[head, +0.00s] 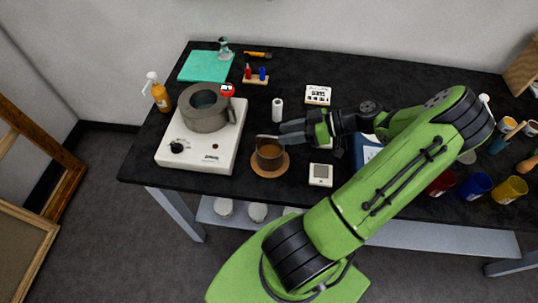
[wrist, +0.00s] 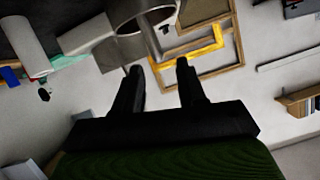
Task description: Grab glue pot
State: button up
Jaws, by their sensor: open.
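The glue pot (head: 269,155) is a small round pot with amber-brown contents. It stands upright on a round cork mat (head: 257,169), right of the hot plate. My gripper (head: 281,133) is open and empty. Its fingers point left, at the pot's upper right, and look higher than its rim. In the wrist view, which is turned upside down, a grey pot wall (wrist: 130,18), seemingly the glue pot, shows at the top edge. It lies beyond the fingertips of my gripper (wrist: 160,68), not between them. Whether the fingers touch the pot is unclear.
A larger grey pot (head: 204,113) sits on a white hot plate (head: 198,159) to the left. A white cylinder (head: 277,110) stands behind my fingers. A small white device (head: 320,175) lies to the right. Bare table lies in front of the cork mat.

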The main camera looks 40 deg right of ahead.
aim_at(269, 137)
jog(key=x, duration=0.6)
jog(key=shift+f, duration=0.1)
jog(key=shift+s, duration=0.1)
grip_shut()
dwell(1.1)
